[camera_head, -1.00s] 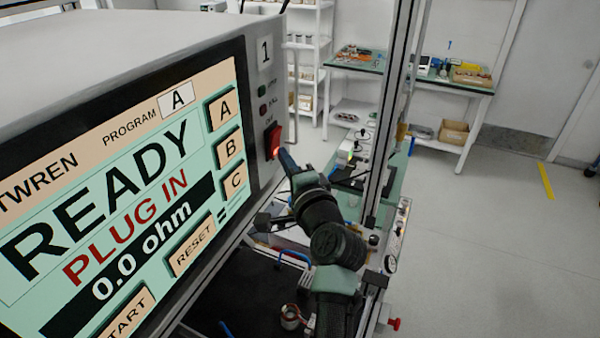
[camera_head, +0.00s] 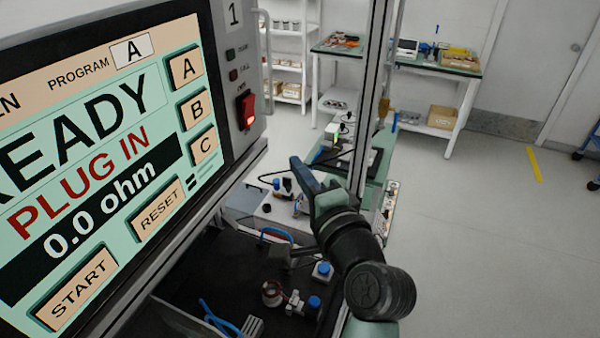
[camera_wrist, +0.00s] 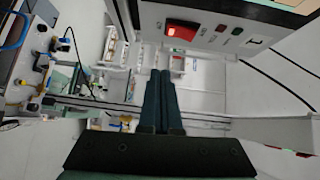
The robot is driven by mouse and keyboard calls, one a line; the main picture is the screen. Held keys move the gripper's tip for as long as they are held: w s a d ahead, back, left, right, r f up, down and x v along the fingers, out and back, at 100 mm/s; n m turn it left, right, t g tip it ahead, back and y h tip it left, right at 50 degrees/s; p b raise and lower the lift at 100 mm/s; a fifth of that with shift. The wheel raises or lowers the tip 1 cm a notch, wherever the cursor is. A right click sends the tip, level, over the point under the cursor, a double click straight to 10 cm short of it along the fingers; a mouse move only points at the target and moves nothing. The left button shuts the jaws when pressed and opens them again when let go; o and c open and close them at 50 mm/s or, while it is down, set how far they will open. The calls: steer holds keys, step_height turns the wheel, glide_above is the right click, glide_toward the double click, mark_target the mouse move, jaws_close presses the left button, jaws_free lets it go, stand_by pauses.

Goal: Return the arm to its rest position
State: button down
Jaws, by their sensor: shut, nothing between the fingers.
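My gripper (camera_head: 302,172) is in the head view, right of the tester and apart from its red switch. In the wrist view my gripper (camera_wrist: 160,75) has its two fingers together, with nothing between them. The tester screen (camera_head: 90,160) reads READY, PLUG IN, 0.0 ohm, program A. The red switch (camera_head: 246,110) on the tester's right edge is lit; it also shows in the wrist view (camera_wrist: 182,31), above and right of the fingertips.
A dark bench surface (camera_head: 215,270) below my arm holds a copper-coloured part (camera_head: 271,292), blue-capped pieces (camera_head: 322,270) and blue cables (camera_head: 222,322). A metal upright (camera_head: 376,90) stands close behind my arm. Shelves (camera_head: 290,60) and a side table (camera_head: 440,68) stand farther back.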

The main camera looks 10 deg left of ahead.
steer(key=shift+a, duration=0.1)
stand_by(0.3)
steer(key=s+d+r+n+t+h, duration=0.2)
steer(key=d+r+n+t, duration=0.15)
steer(key=r, duration=0.75)
steer(key=s+d+r+n+t+h, duration=0.2)
steer(key=s+r+n+t, duration=0.15)
steer(key=r, duration=0.65)
steer(key=s+d+r+n+t+h, duration=0.2)
steer(key=s+r+t+h, duration=0.1)
steer(key=s+r, duration=0.2)
steer(key=s+d+r+n+t+h+b, duration=0.1)
steer(key=s+r+t+h, duration=0.1)
steer(key=s+r, duration=0.4)
step_height(320, 180, up, 2)
steer(key=shift+d+r+n+t+h, duration=0.2)
steer(key=shift+d+n+t+h, duration=0.15)
steer(key=shift+n+t+h, duration=0.05)
